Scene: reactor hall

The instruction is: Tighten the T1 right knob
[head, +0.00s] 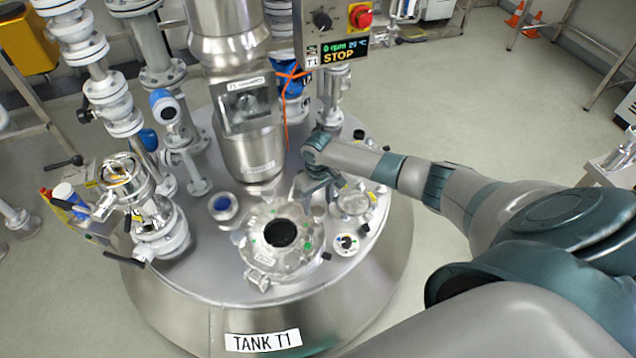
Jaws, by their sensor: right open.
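The steel tank T1 (330,318) carries a "TANK T1" label at its front. On its top is a round flanged hatch (262,255) with a dark round centre (281,234). A small black knob (326,256) is at the hatch's right front edge, and another black knob (365,227) lies farther right. I cannot tell which one is the T1 right knob. My right gripper (318,196) points down over the tank top, at the hatch's right rear edge. It is open; its fingertips are small and contact is unclear. My left gripper is out of view.
A steel column (248,140) rises behind the hatch. A control box (332,35) reading STOP, with a red button (360,17), hangs above. Valves and pipes (158,215) crowd the left. A small round sight port (352,203) stands right of my gripper.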

